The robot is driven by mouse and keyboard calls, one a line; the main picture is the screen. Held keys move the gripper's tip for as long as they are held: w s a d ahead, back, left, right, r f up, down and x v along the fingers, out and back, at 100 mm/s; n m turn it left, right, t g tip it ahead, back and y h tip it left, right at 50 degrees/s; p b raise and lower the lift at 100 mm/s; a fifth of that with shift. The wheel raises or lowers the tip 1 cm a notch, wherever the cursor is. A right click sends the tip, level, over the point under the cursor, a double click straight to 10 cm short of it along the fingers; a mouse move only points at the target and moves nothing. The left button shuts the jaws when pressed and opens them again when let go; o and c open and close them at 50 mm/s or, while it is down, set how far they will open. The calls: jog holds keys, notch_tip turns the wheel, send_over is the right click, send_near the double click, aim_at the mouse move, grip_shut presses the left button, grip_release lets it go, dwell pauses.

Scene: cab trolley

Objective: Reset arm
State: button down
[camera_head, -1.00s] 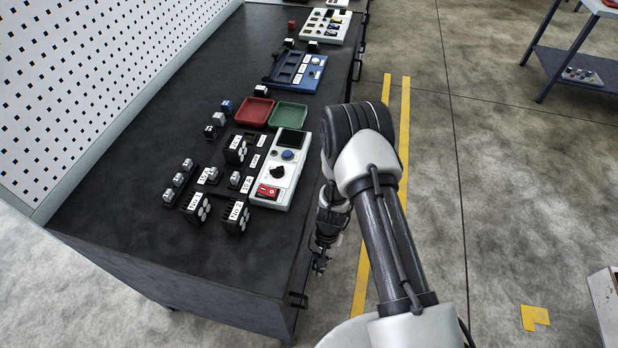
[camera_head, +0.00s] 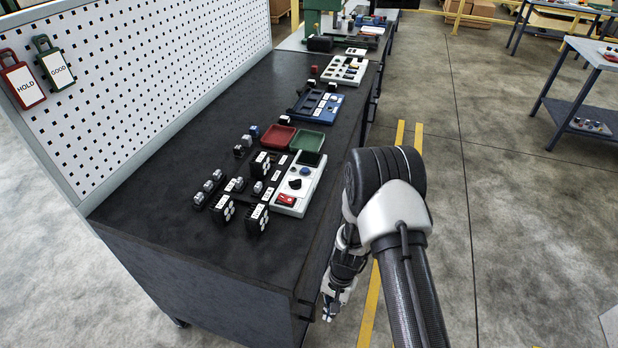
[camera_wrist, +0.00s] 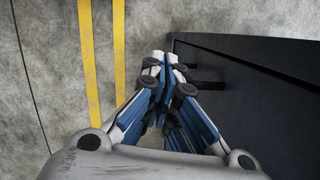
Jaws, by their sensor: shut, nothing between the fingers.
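My gripper (camera_head: 328,313) hangs beside the right side of the dark workbench (camera_head: 165,175), below the level of its top. In the wrist view my gripper (camera_wrist: 165,60) points down toward the concrete floor. Its fingers are together and hold nothing. The arm is folded, with the elbow in the air to the right of the bench. The bench side with its handles (camera_wrist: 205,72) shows close to the right of the fingers in the wrist view; I cannot tell whether they touch.
On the bench are a white control panel (camera_head: 299,184), a red tray (camera_head: 277,137), a green tray (camera_head: 307,140), a blue tray (camera_head: 318,105) and several small black modules. A pegboard (camera_head: 150,80) with red and green tags stands behind.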

notch_tip(320, 180, up, 28)
jog(key=w+d+n+t, duration=0.2)
jog(key=n+t, duration=0.1)
jog(key=s+d+r+n+t, duration=0.1)
jog(key=s+d+r, duration=0.2)
jog(key=s+r, duration=0.6)
jog(key=s+d+r+n+t+h, duration=0.1)
jog(key=s+d+r+t, duration=0.1)
jog(key=s+r, duration=0.7)
jog(key=shift+s+d, duration=0.3)
jog(key=shift+d, duration=0.1)
